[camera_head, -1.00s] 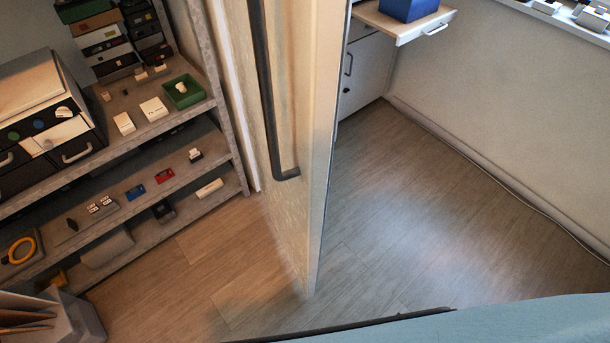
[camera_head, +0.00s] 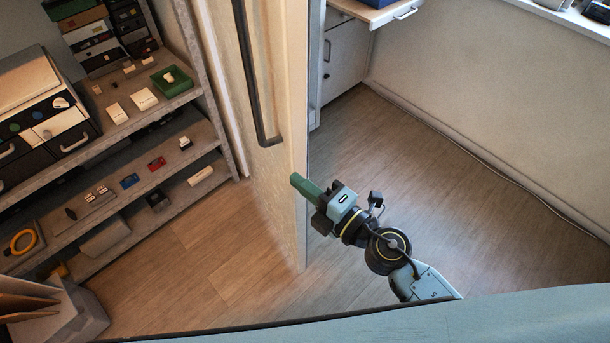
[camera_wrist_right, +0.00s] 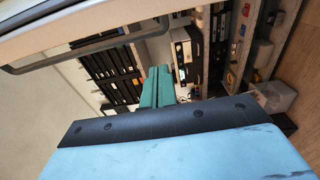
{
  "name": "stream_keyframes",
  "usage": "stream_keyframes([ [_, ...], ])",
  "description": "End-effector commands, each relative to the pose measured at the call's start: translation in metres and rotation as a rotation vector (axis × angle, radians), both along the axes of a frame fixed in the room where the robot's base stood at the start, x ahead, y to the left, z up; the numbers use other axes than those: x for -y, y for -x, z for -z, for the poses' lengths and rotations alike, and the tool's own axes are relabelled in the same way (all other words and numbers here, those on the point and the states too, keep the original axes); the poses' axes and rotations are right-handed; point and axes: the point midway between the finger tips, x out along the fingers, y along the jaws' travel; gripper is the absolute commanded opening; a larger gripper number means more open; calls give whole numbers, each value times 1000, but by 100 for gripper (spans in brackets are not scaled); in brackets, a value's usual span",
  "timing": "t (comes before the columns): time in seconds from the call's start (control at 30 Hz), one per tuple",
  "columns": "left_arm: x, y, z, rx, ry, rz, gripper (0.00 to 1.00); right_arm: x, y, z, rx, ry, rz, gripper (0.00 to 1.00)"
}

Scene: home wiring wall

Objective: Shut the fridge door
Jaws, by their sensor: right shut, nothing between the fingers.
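The fridge door (camera_head: 272,190) is a tall cream panel with a long dark bar handle (camera_head: 252,80). It stands out into the room, seen nearly edge-on in the head view, its lower corner above the wooden floor. My right gripper (camera_head: 296,181) has green fingers, shut and empty, at the door's free edge below the handle's lower end. I cannot tell whether the fingertips touch the door. In the right wrist view the closed green fingers (camera_wrist_right: 158,86) point towards shelves, and a dark handle bar (camera_wrist_right: 98,42) crosses the upper left. My left gripper is out of view.
Grey shelves (camera_head: 205,90) with boxes and small parts stand left of the door. A carton of folders (camera_head: 70,310) is at the lower left. A white cabinet with an open drawer (camera_head: 375,16) is at the back. The floor (camera_head: 440,190) on the right is clear.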

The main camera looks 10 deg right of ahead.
Motion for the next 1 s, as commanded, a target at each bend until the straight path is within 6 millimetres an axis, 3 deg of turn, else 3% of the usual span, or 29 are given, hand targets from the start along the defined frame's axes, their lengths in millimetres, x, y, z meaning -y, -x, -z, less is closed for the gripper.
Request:
stream_keyframes([
  [0.37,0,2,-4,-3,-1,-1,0,-52,-63,-1,0,-4,0,0],
  [0.63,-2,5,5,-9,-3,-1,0,-20,-75,2,-1,0,1,0],
  [1.0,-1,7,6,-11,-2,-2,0,-14,-77,0,-3,-2,1,0],
])
